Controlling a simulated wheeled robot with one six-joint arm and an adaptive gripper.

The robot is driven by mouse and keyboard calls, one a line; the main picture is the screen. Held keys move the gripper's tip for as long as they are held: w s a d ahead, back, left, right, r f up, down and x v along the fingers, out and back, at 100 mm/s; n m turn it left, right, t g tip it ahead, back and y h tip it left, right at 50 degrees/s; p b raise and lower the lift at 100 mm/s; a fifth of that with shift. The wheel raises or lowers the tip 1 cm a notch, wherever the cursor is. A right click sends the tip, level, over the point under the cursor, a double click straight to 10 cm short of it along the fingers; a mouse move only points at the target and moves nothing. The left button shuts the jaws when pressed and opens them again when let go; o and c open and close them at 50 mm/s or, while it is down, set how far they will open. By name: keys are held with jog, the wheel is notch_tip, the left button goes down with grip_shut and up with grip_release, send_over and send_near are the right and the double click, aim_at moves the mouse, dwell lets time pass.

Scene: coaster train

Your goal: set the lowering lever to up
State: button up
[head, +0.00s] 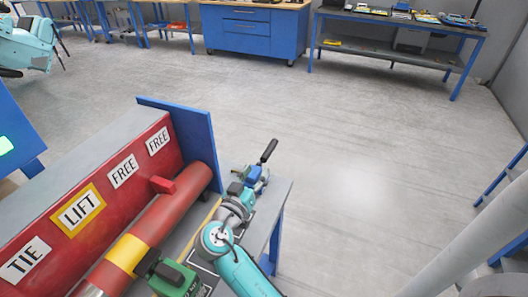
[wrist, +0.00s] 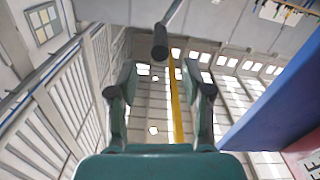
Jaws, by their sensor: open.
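The lowering lever's black handle (head: 268,150) sticks up at a tilt, to the right, on a thin rod above a small blue body (head: 257,178) at the far end of the bench. In the wrist view a black grip (wrist: 160,42) on a grey rod shows beyond and between the fingertips, with clear space around it. My gripper (head: 241,177) is beside the blue body, just left of and below the handle. In the wrist view my gripper (wrist: 159,90) has its two fingers apart and nothing between them. The lever's pivot is not clear to see.
A red housing (head: 90,200) with TIE, LIFT and FREE labels and a red pipe (head: 155,225) stand left of my arm. A blue end panel (head: 190,135) rises close by. A green box (head: 178,280) is nearer.

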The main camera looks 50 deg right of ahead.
aim_at(267, 154)
jog(key=x, duration=0.9)
grip_shut()
